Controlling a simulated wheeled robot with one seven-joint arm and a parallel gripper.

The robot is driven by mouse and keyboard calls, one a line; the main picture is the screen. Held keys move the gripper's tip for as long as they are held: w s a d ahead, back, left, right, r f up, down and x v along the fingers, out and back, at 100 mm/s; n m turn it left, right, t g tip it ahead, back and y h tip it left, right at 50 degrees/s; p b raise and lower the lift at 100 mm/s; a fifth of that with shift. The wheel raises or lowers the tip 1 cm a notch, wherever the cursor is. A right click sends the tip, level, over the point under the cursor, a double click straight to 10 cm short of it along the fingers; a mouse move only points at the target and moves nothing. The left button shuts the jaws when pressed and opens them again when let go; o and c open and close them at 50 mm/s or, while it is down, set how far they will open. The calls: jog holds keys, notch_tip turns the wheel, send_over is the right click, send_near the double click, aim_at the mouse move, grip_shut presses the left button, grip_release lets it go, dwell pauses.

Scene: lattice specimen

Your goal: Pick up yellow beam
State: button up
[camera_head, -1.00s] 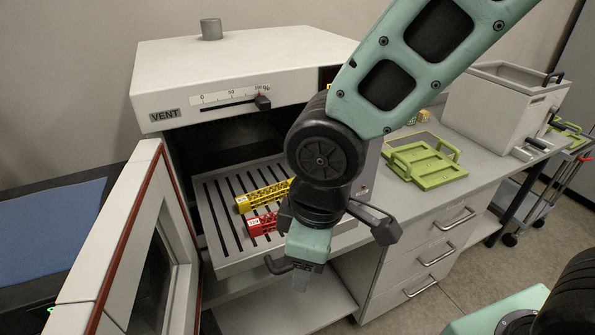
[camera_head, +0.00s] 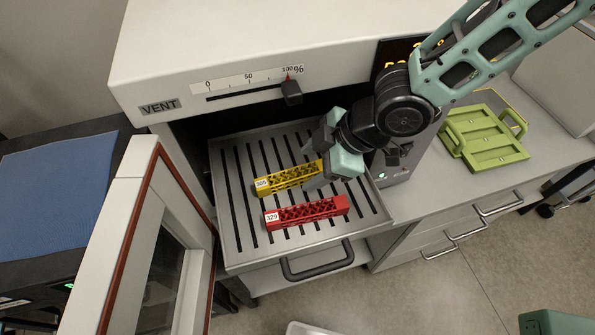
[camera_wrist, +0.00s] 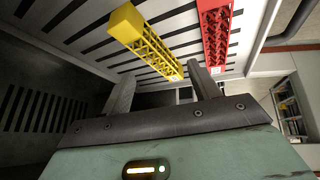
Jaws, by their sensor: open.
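The yellow lattice beam (camera_head: 288,179) lies on the slotted metal shelf (camera_head: 232,232) pulled out of the oven, its white label at the left end. In the wrist view the yellow beam (camera_wrist: 145,42) runs from the upper left toward the space between the fingers. My gripper (camera_head: 312,165) is open above the beam's right end, which it partly hides in the head view. In the wrist view my gripper's two fingers (camera_wrist: 163,88) stand apart with nothing held between them. Whether the fingers touch the beam I cannot tell.
A red lattice beam (camera_head: 306,212) lies in front of the yellow one, close and roughly parallel. The open oven door (camera_head: 150,235) stands left of the shelf. The oven body (camera_head: 215,45) overhangs behind. A green tray (camera_head: 485,138) sits on the counter at right.

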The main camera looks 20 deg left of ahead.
aim_at(294, 175)
jog(key=shift+p+x, duration=0.35)
jog(key=shift+x, duration=2.3)
jog(key=shift+w+a+r, duration=0.1)
jog(key=shift+w+a, duration=0.1)
jog(key=c, duration=1.3)
